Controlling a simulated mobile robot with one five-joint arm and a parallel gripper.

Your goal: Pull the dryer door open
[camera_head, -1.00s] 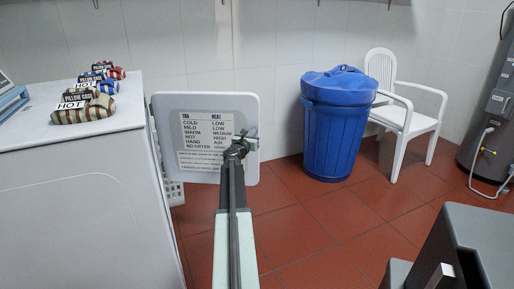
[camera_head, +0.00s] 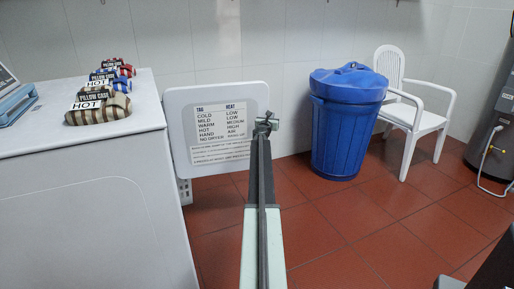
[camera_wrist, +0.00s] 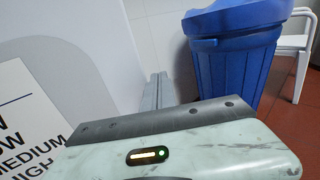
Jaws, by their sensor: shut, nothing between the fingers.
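The dryer door (camera_head: 247,98) is a white panel with rounded corners and a printed tag-and-heat label. It stands swung out from the right side of the white dryer (camera_head: 80,215), with a gap to the floor visible. My gripper (camera_head: 266,122) is at the door's right edge in the head view, shut and empty; I cannot tell if it touches the door. In the wrist view the door's labelled face (camera_wrist: 35,75) fills the left side, and my gripper's shut fingers (camera_wrist: 157,90) extend beside it.
A blue lidded bin (camera_head: 342,130) stands right of the door, with a white plastic chair (camera_head: 413,115) beyond it. A grey cylinder (camera_head: 492,110) stands at far right. Red tiled floor (camera_head: 350,220) is open in front of the bin.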

